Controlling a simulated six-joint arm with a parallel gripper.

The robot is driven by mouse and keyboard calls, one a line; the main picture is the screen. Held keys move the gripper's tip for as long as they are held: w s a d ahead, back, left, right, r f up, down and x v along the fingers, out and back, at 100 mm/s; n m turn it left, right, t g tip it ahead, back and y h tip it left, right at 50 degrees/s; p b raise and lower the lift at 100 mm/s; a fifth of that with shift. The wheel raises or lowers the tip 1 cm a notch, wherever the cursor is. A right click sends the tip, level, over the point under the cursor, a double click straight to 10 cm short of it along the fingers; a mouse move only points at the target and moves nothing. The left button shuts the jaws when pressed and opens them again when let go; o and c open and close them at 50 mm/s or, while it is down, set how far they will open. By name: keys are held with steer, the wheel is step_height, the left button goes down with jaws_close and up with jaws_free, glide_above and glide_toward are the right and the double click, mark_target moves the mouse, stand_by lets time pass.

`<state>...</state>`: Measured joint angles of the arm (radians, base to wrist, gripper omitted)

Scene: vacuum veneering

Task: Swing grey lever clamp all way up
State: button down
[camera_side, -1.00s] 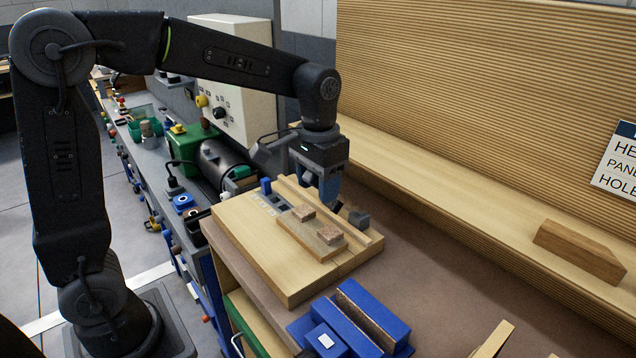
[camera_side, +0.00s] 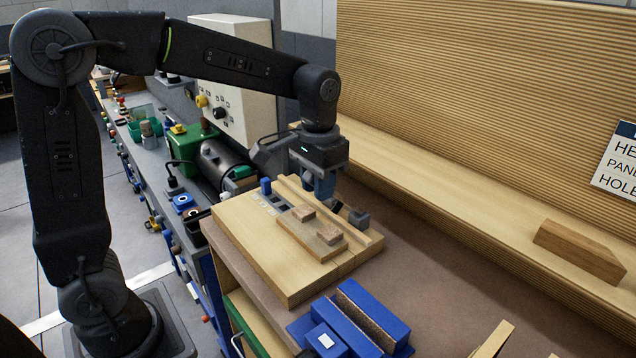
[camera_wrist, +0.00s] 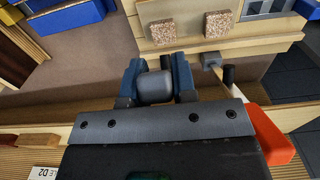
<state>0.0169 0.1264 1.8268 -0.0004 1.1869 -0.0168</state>
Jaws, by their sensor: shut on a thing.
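My gripper (camera_side: 325,188) is over the back right edge of the pale wooden board (camera_side: 250,246), pointing down. In the wrist view, the blue fingers of my gripper (camera_wrist: 155,80) are shut on the rounded grey end of the lever clamp (camera_wrist: 155,87). The side view does not clearly show this grip. A small grey block with a black pin (camera_wrist: 210,60) is to the right of the fingers in the wrist view. In the side view, a dark grey block (camera_side: 358,217) is at the board's right edge, just below and right of the fingers.
Two cork pads (camera_side: 330,235) sit on a wooden piece on the board. A blue vise-like fixture (camera_side: 352,318) stands in front. A wooden block (camera_side: 580,250) lies on the ledge at right. A ribbed wooden wall rises behind. The brown bench right of the board is mostly clear.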

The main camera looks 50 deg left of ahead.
steer(key=shift+w+r+g, duration=0.55)
steer(key=shift+w+g, duration=0.2)
steer(key=shift+w, duration=0.05)
steer(key=shift+w+r+g, duration=0.5)
steer(key=shift+w+g, duration=0.2)
steer(key=shift+w, duration=0.1)
steer(key=shift+w+r+g, duration=0.55)
steer(key=shift+w+g, duration=0.2)
steer(key=shift+w, duration=0.05)
steer(key=c, duration=0.9)
jaws_free()
